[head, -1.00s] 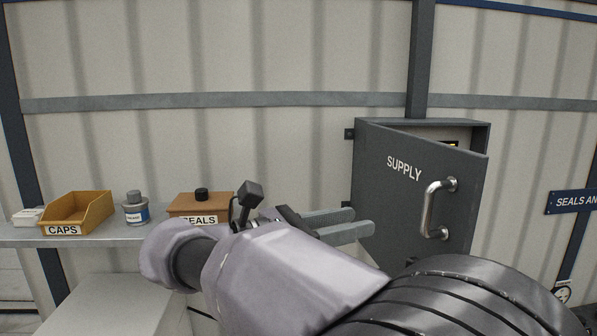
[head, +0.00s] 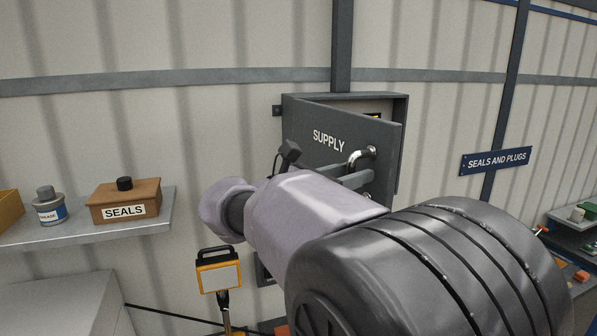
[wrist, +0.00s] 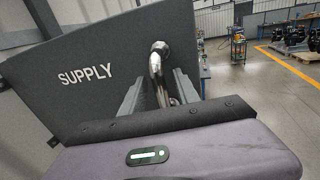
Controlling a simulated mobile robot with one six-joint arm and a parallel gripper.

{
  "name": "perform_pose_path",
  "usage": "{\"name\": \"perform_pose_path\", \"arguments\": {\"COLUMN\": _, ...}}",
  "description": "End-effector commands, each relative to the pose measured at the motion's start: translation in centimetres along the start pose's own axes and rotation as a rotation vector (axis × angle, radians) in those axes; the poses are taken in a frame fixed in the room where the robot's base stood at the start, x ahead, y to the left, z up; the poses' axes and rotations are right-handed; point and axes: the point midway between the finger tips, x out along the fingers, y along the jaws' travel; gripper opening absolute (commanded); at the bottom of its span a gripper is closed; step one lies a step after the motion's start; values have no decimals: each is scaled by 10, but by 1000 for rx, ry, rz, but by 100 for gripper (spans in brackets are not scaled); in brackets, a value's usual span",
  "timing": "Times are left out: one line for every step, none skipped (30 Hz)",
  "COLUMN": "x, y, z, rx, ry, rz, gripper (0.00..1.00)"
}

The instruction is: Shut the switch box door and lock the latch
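The grey switch box (head: 401,112) is on the wall with its door (head: 310,121), marked SUPPLY, standing ajar; the hinge side is at the left. The door also shows in the wrist view (wrist: 105,55). Its metal bar handle (head: 362,155) is partly hidden by my arm. My gripper (head: 362,178) is at the handle. In the wrist view the handle (wrist: 155,68) stands between the two fingers, with a visible gap on the left, so the gripper looks open around it. I cannot make out a latch.
A shelf (head: 160,223) at the left holds a SEALS box (head: 125,200) and a grease can (head: 48,208). A yellow work lamp (head: 218,270) stands below the box. A SEALS AND PLUGS sign (head: 495,161) is to the right. The wrist view shows open floor (wrist: 245,100) at the right.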

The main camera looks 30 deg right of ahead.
Motion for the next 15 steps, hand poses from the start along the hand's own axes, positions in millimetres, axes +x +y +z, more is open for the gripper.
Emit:
{"name": "perform_pose_path", "arguments": {"x": 0, "y": 0, "z": 0, "rx": 0, "ry": 0, "rz": 0, "gripper": 38}}
{"name": "perform_pose_path", "arguments": {"x": 0, "y": 0, "z": 0, "rx": 0, "ry": 0, "rz": 0, "gripper": 38}}
{"name": "perform_pose_path", "arguments": {"x": 0, "y": 0, "z": 0, "rx": 0, "ry": 0, "rz": 0, "gripper": 38}}
{"name": "perform_pose_path", "arguments": {"x": 0, "y": 0, "z": 0, "rx": 0, "ry": 0, "rz": 0, "gripper": 32}}
{"name": "perform_pose_path", "arguments": {"x": 0, "y": 0, "z": 0, "rx": 0, "ry": 0, "rz": 0, "gripper": 26}}
{"name": "perform_pose_path", "arguments": {"x": 0, "y": 0, "z": 0, "rx": 0, "ry": 0, "rz": 0, "gripper": 18}}
{"name": "perform_pose_path", "arguments": {"x": 0, "y": 0, "z": 0, "rx": 0, "ry": 0, "rz": 0, "gripper": 12}}
{"name": "perform_pose_path", "arguments": {"x": 0, "y": 0, "z": 0, "rx": 0, "ry": 0, "rz": 0, "gripper": 6}}
{"name": "perform_pose_path", "arguments": {"x": 0, "y": 0, "z": 0, "rx": 0, "ry": 0, "rz": 0, "gripper": 0}}
{"name": "perform_pose_path", "arguments": {"x": -1, "y": 0, "z": 0, "rx": 0, "ry": 0, "rz": 0, "gripper": 0}}
{"name": "perform_pose_path", "arguments": {"x": -1, "y": 0, "z": 0, "rx": 0, "ry": 0, "rz": 0, "gripper": 0}}
{"name": "perform_pose_path", "arguments": {"x": -1, "y": 0, "z": 0, "rx": 0, "ry": 0, "rz": 0, "gripper": 0}}
{"name": "perform_pose_path", "arguments": {"x": -1, "y": 0, "z": 0, "rx": 0, "ry": 0, "rz": 0, "gripper": 0}}
{"name": "perform_pose_path", "arguments": {"x": -1, "y": 0, "z": 0, "rx": 0, "ry": 0, "rz": 0, "gripper": 0}}
{"name": "perform_pose_path", "arguments": {"x": -1, "y": 0, "z": 0, "rx": 0, "ry": 0, "rz": 0, "gripper": 0}}
